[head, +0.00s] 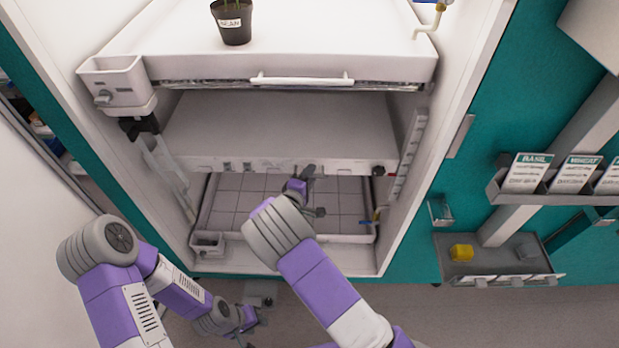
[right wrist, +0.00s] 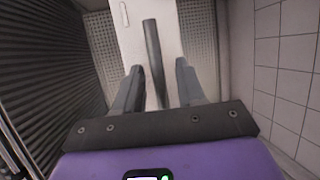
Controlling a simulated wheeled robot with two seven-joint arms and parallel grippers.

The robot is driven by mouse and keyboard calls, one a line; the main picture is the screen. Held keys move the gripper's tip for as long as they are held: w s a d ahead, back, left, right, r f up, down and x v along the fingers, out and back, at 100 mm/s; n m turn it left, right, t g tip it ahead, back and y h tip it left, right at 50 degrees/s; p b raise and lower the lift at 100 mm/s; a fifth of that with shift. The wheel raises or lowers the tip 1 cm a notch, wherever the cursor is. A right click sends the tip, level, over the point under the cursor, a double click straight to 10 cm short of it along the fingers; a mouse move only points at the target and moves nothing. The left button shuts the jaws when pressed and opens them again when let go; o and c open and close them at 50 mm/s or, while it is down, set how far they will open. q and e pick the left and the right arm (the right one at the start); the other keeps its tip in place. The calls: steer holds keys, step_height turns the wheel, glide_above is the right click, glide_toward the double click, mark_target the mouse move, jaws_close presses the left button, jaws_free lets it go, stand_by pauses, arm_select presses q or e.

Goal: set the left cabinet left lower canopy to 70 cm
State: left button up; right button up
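The lower canopy (head: 290,128) is a pale grey slab across the cabinet opening, with a front rail (head: 270,165) and a dark knob (head: 378,170) at its right end. A marked height strip (head: 410,150) runs up the right inner wall; I cannot read its figures. My right gripper (head: 312,192) is just below the front rail, in front of the tiled floor tray. In the right wrist view it is open (right wrist: 160,85), with a dark grey bar (right wrist: 152,50) between its fingers, apparently not clamped. My left gripper (head: 252,320) hangs low in front of the cabinet; its fingers are too small to read.
A dark labelled pot (head: 232,24) stands on the upper white tray (head: 330,50), which has a white handle (head: 302,80). A small white box (head: 208,242) sits at the lower tray's left front corner. Label cards (head: 527,172) and a grey tray with a yellow block (head: 461,253) are at right.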

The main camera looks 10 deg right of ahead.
jaws_close()
stand_by(0.3)
steer(key=shift+w+r+p, duration=0.15)
steer(key=shift+r+p, duration=0.65)
step_height(320, 180, up, 19)
steer(key=p, duration=1.7)
steer(key=shift+r, duration=0.1)
